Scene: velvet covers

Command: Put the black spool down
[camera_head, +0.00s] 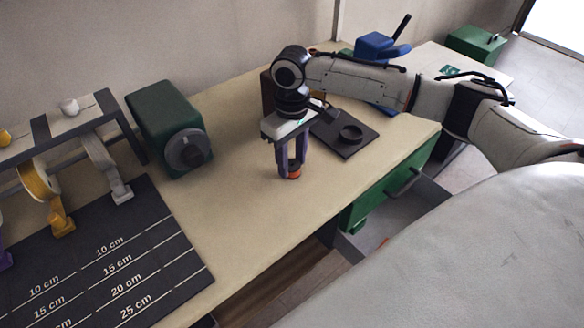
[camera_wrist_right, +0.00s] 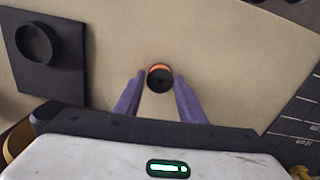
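The black spool (camera_wrist_right: 159,85), a small dark cylinder with an orange part (camera_wrist_right: 158,68), sits between the purple fingertips of my right gripper (camera_wrist_right: 160,82) in the right wrist view. The fingers close in on both its sides and appear to grip it. In the head view, my right gripper (camera_head: 291,167) points down over the beige table, and the orange part (camera_head: 294,174) shows at its fingertips; the fingers hide most of the spool. I cannot tell whether the spool touches the table. My left gripper is not in view.
A black square plate with a raised ring (camera_head: 341,140) lies right of the gripper. A green machine with a grey dial (camera_head: 168,125) stands left. A dark measuring mat (camera_head: 175,262) and a ribbon rack (camera_head: 62,136) are further left. Bare tabletop (camera_head: 235,195) lies between.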

